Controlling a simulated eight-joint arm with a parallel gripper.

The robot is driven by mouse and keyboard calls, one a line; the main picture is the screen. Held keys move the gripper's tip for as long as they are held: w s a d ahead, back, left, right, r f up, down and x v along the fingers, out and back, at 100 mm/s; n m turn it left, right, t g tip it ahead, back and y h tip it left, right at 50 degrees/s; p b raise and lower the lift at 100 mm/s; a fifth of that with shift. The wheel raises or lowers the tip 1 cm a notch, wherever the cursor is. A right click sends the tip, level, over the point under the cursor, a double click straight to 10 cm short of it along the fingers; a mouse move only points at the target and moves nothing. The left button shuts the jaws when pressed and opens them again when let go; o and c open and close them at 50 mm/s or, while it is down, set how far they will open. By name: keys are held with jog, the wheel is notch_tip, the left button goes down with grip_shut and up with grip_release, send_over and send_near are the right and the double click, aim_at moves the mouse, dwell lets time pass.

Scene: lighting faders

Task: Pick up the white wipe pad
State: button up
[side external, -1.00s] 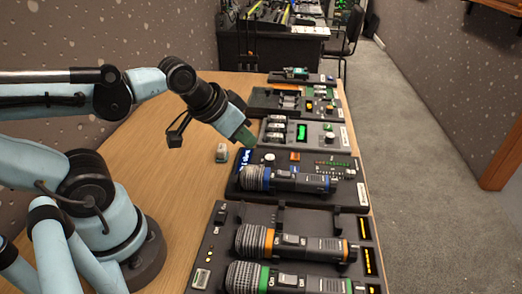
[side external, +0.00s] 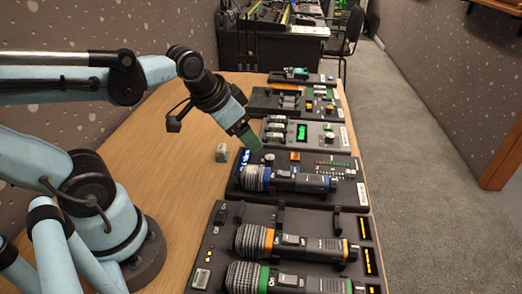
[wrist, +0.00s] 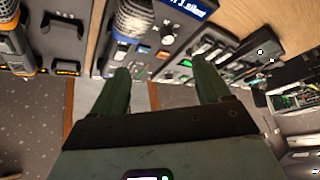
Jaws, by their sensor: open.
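A small pale, whitish block (side external: 222,153) sits on the wooden table, left of the row of consoles. I cannot tell for sure that it is the white wipe pad; no other clear white pad shows. My gripper (side external: 251,140) has green fingers and points down over the consoles, to the right of the block and a little above the blue-ringed microphone. In the wrist view my gripper (wrist: 161,65) has its two fingers spread wide with nothing held between them. The pale block cannot be made out in the wrist view.
A blue-ringed microphone (side external: 290,181), an orange-ringed one (side external: 290,243) and a green-ringed one (side external: 285,277) lie on dark consoles. A panel with a green screen (side external: 302,132) stands behind. The wooden table (side external: 175,175) is bare around the block.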

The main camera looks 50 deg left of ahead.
jog(key=w+a+m+g, duration=0.2)
jog(key=a+m+g, duration=0.1)
jog(key=a, duration=0.3)
jog(key=m+g, duration=0.3)
jog(key=m, duration=0.1)
send_over(222, 147)
notch_tip(222, 147, down, 3)
jog(key=shift+a+f, duration=0.1)
jog(key=shift+f, duration=5.35)
jog(key=shift+c, duration=0.2)
jog(key=c, duration=1.1)
jog(key=shift+r, duration=0.1)
